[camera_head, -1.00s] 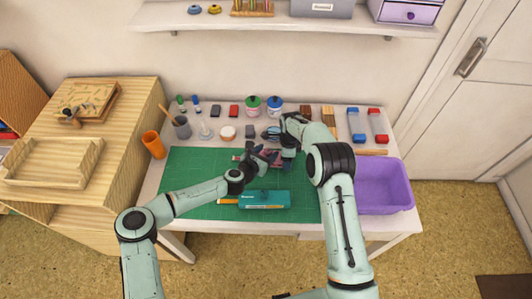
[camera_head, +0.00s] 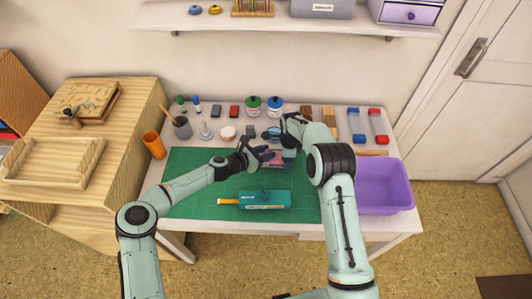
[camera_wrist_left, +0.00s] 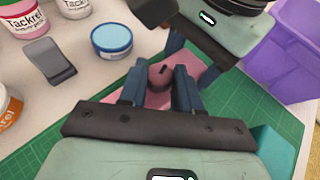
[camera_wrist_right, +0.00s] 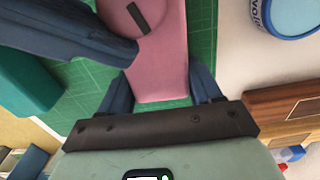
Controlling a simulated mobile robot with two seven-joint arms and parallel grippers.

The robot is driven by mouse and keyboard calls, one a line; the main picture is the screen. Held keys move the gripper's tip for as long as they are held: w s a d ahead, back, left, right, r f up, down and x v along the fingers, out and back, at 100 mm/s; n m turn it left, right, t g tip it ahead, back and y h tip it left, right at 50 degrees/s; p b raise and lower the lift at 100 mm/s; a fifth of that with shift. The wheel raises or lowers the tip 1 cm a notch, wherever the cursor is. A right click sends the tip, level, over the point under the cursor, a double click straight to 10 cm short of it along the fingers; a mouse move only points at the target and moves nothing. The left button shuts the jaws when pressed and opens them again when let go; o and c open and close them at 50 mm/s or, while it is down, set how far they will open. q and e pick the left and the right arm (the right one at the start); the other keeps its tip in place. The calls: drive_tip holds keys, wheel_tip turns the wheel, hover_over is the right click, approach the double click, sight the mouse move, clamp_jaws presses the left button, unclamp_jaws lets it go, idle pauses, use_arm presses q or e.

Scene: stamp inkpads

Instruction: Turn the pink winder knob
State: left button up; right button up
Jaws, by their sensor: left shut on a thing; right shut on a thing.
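The pink winder knob (camera_wrist_left: 160,76) is round with a dark line on its face. It also shows at the top of the right wrist view (camera_wrist_right: 122,18). It sits on a pink block-like body (camera_wrist_right: 160,75) above the green mat. My left gripper (camera_head: 267,155) is shut on the knob, with a blue finger on either side of it. My right gripper (camera_wrist_right: 162,78) is shut on the pink body, a finger at each side. In the head view, the knob is mostly hidden by the grippers and the body (camera_head: 272,165) shows only in part.
A teal box (camera_head: 265,199) lies on the green mat (camera_head: 190,205) in front of my grippers. A purple bin (camera_head: 384,209) is at the right. Jars, blocks and an orange cup (camera_head: 153,144) line the back and left. The left of the mat is clear.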

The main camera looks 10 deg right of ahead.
use_arm(q)
drive_tip(key=shift+w+a+f+m+g+h, duration=0.15)
drive_tip(key=shift+m+g+h, duration=0.1)
drive_tip(key=shift+m+g, duration=0.7)
drive_tip(key=shift+w+m+g+h, duration=0.15)
drive_tip(key=shift+m+g+h, duration=0.1)
drive_tip(key=shift+m+g, duration=0.7)
drive_tip(key=shift+g, duration=0.3)
drive_tip(key=o, duration=1.1)
drive_tip(key=shift+c, duration=0.2)
drive_tip(key=v, duration=1.2)
